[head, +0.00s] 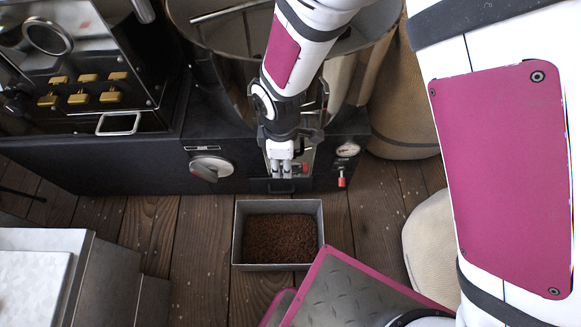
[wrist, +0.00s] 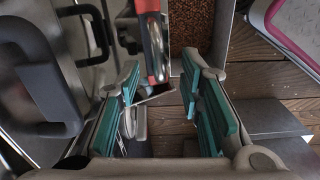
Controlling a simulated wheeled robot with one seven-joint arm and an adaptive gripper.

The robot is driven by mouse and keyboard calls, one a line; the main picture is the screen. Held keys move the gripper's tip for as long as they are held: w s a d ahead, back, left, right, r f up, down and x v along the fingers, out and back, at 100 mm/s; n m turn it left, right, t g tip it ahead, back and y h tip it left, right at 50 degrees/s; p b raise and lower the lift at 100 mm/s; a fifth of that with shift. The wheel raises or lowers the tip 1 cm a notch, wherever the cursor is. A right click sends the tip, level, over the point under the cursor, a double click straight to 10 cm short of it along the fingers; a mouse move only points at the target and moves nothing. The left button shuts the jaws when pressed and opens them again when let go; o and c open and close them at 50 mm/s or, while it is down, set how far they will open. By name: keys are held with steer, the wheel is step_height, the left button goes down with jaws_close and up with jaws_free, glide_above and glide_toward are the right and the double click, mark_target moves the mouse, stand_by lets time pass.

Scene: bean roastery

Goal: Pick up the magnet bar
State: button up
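My gripper (head: 281,172) hangs in front of the dark machine's lower front in the head view. In the wrist view my gripper (wrist: 163,100) is open, its teal pads apart with nothing clamped between them. A red and silver-grey piece (wrist: 154,42), which may be the magnet bar, stands just beyond the fingertips, nearer the left finger. A small red part (head: 305,168) shows just right of my gripper in the head view. I cannot tell for sure which piece is the magnet bar; my gripper hides part of that front.
A metal bin (head: 236,232) of brown grounds or beans stands on the plank floor below my gripper. A dial (head: 211,168) is left on the machine, a gauge (head: 347,150) and red-tipped lever (head: 341,182) right. Sacks (head: 398,122) stand at the right.

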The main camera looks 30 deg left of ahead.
steer(key=shift+f, duration=0.75)
steer(key=shift+r, duration=0.1)
jaws_close()
steer(key=shift+d, duration=0.1)
